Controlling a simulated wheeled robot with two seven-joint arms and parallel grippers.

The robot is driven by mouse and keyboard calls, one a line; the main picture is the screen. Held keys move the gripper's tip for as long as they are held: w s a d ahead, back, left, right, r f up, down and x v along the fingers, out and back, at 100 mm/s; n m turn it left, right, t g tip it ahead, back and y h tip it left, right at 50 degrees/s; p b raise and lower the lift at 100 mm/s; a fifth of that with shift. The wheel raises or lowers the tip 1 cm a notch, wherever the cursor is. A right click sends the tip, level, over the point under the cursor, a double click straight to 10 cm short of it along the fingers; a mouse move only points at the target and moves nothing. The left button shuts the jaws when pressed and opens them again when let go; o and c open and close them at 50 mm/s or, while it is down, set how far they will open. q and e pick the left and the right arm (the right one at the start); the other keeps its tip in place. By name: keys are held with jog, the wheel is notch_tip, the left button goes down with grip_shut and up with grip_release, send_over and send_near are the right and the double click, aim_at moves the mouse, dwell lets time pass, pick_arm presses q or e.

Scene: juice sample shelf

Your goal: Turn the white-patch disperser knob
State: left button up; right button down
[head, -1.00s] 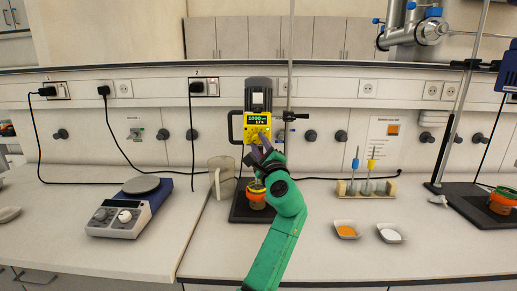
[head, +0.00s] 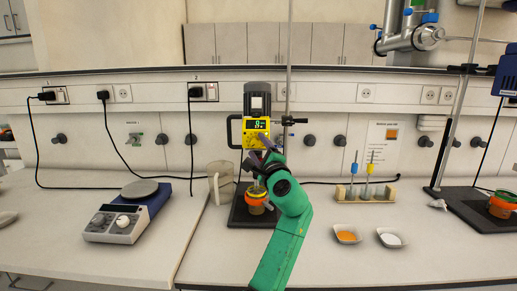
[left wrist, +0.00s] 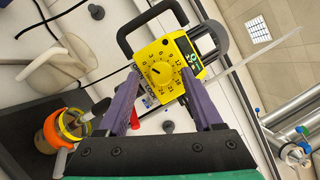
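The disperser (head: 256,129) with a yellow control head and a lit green display stands behind my left gripper (head: 262,155). In the left wrist view its round yellow knob (left wrist: 160,72) faces the camera, ringed by black numbers. My left gripper's purple fingers (left wrist: 162,82) are apart, one on each side of the knob's lower part. I cannot tell whether they touch it. I cannot make out a white patch clearly. A jar with an orange ring (head: 256,194) stands below the head, and it also shows in the left wrist view (left wrist: 72,125). My right gripper is not in view.
A beaker (head: 220,182) stands left of the disperser. A hotplate (head: 128,212) is further left. A rack with tubes (head: 364,191) and two dishes (head: 347,234) are to the right. Another stand with a blue motor (head: 506,80) is at the far right.

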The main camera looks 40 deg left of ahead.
pick_arm(q)
jog(key=b+v, duration=0.4)
jog(key=v, duration=1)
jog(key=shift+s+d, duration=0.25)
jog(key=shift+d, duration=0.05)
